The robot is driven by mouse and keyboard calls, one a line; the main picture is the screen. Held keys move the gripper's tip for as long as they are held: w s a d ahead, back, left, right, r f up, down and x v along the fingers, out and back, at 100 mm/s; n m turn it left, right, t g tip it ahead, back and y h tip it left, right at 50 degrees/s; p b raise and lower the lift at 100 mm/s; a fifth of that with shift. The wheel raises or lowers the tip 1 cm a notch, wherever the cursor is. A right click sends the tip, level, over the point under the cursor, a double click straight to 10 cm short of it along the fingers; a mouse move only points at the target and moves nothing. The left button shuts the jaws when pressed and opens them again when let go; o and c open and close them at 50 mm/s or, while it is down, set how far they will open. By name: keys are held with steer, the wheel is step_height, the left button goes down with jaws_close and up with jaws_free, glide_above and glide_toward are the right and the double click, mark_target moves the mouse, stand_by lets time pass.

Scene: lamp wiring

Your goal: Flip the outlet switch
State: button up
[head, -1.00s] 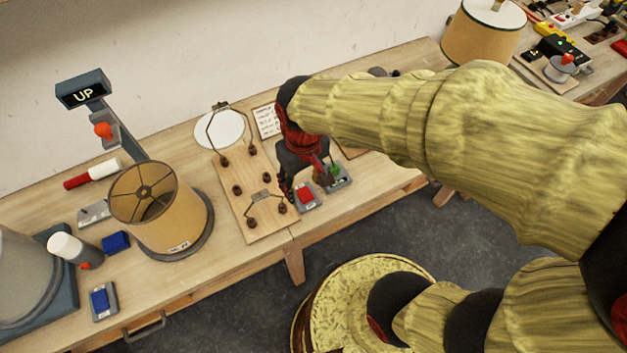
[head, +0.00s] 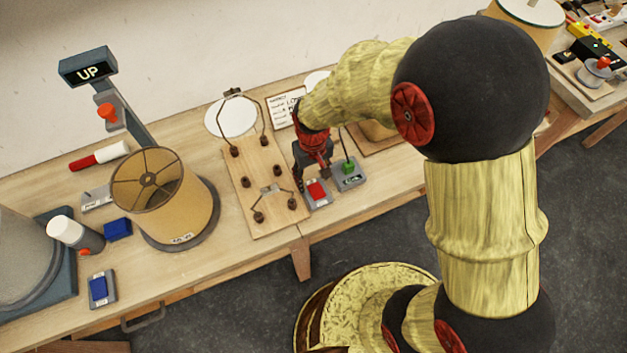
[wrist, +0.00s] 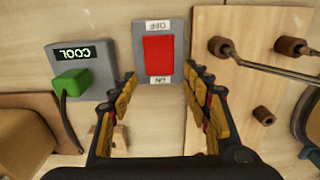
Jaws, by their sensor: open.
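A red rocker switch (wrist: 159,56) sits in a grey plate marked OFF at its far end and ON at its near end in the wrist view. In the head view the red switch (head: 317,190) lies near the table's front edge. My gripper (wrist: 163,80) is open and empty, its fingers spread either side of the switch's ON end in the wrist view. I cannot tell how high they are above it. In the head view my gripper (head: 312,176) points down just behind the switch. Which way the rocker is tilted is not clear.
A grey box with a green plug (wrist: 72,82) and a COOL display stands left of the switch in the wrist view. A wooden board with posts and wire (head: 262,185) is on its other side. A lampshade (head: 160,195) and blue switch (head: 99,290) stand further left.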

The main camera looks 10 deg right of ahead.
steer(key=shift+f, duration=0.65)
steer(key=c, duration=0.3)
steer(key=c, duration=0.7)
steer(key=shift+c, duration=0.6)
steer(key=shift+s+d+r+t+y+b, duration=0.1)
steer(key=shift+s+r+t+y+b, duration=0.15)
steer(key=shift+t+b, duration=0.5)
steer(key=shift+s+d+r+t+y+b, duration=0.1)
steer(key=shift+s+t+y+b, duration=0.25)
steer(key=shift+t, duration=0.7)
steer(key=shift+w, duration=0.15)
steer(key=o, duration=1.1)
